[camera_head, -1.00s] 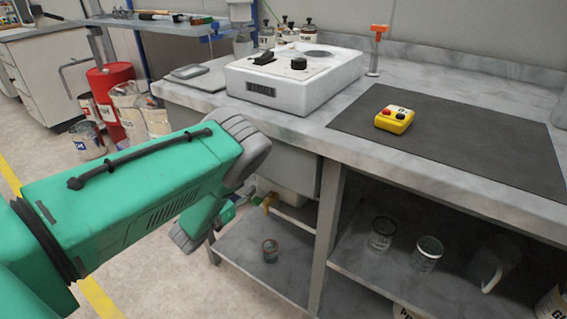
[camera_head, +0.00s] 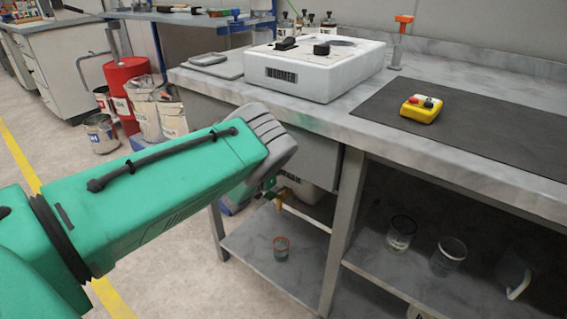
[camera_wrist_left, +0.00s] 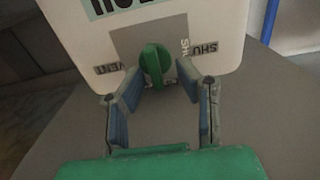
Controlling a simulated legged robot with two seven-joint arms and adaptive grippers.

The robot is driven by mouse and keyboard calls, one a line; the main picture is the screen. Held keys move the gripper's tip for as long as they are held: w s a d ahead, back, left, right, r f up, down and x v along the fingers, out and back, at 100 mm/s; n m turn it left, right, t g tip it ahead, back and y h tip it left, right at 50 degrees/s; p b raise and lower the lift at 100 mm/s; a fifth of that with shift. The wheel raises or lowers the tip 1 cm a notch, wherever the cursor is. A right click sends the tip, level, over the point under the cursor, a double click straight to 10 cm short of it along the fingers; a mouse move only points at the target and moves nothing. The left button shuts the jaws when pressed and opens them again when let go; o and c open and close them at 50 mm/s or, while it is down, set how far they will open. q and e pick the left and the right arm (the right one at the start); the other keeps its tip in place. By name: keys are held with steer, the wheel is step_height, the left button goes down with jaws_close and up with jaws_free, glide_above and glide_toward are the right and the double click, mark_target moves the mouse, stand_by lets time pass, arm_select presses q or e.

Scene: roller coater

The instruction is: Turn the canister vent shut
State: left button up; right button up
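The canister (camera_wrist_left: 220,20) is white with a grey panel and fills the top of the left wrist view. Its green vent knob (camera_wrist_left: 154,64) has a raised ridge running roughly up and down the picture. My right gripper is not in view.
The grey bench (camera_head: 380,130) overhangs a lower shelf (camera_head: 265,255) with a small cup (camera_head: 281,248) and several jars. A brass tap (camera_head: 283,196) shows beyond my wrist. A white device (camera_head: 320,75) and a yellow button box (camera_head: 421,108) stand on top.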

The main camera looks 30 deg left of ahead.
arm_select(q)
steer(key=shift+d, duration=0.1)
steer(key=c, duration=0.5)
steer(key=shift+d, duration=0.15)
jaws_close()
steer(key=shift+r+n, duration=0.1)
steer(key=shift+n, duration=0.2)
steer(key=n, duration=0.5)
steer(key=a+n+b, duration=0.1)
steer(key=n, duration=0.5)
steer(key=f+n, duration=0.1)
steer(key=n, duration=0.5)
steer(key=shift+a, duration=0.35)
steer(key=shift+n+b, duration=0.3)
